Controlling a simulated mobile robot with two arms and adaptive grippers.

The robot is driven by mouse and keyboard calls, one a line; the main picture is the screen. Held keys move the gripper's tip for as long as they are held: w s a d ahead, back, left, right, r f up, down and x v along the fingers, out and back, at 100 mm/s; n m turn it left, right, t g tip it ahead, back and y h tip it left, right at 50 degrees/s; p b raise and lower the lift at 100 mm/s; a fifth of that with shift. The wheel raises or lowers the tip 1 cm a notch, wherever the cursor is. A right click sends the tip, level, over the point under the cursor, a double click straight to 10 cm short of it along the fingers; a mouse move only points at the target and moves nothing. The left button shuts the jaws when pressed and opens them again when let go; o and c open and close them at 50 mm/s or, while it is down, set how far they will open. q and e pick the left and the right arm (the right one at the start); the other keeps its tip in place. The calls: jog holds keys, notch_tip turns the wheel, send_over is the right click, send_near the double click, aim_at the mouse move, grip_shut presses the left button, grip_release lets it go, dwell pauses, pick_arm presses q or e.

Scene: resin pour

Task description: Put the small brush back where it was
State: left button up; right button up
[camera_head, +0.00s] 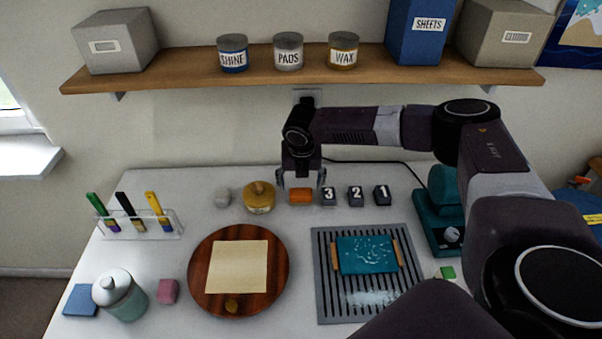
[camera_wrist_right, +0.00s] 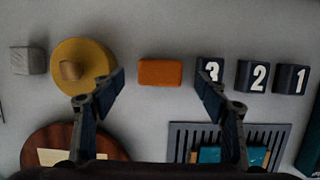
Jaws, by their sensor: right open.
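Three brushes stand in a clear rack (camera_head: 145,226) at the left of the table: one with a green handle (camera_head: 97,205), one with a black handle (camera_head: 126,206) and one with a yellow handle (camera_head: 154,204). I cannot tell which is the small brush. My right gripper (camera_head: 300,183) is open and empty, pointing down above an orange block (camera_head: 301,197) at the back of the table. In the right wrist view, the orange block (camera_wrist_right: 160,72) shows between the spread fingers (camera_wrist_right: 162,86), with the fingers apart from it. My left gripper is out of view.
A round yellow-lidded tin (camera_head: 259,198) and numbered dark blocks (camera_head: 356,196) flank the orange block. A wooden round board (camera_head: 203,290) with a paper sheet and a grey slotted rack (camera_head: 324,290) with a teal board are in front. A jar (camera_head: 122,300) stands front left.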

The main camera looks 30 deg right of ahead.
jog(key=b+v, duration=0.1)
jog(key=v, duration=0.7)
jog(key=shift+r+b, duration=0.25)
jog(key=shift+b, duration=0.15)
jog(key=shift+s+a, duration=0.1)
jog(key=shift+s, duration=0.05)
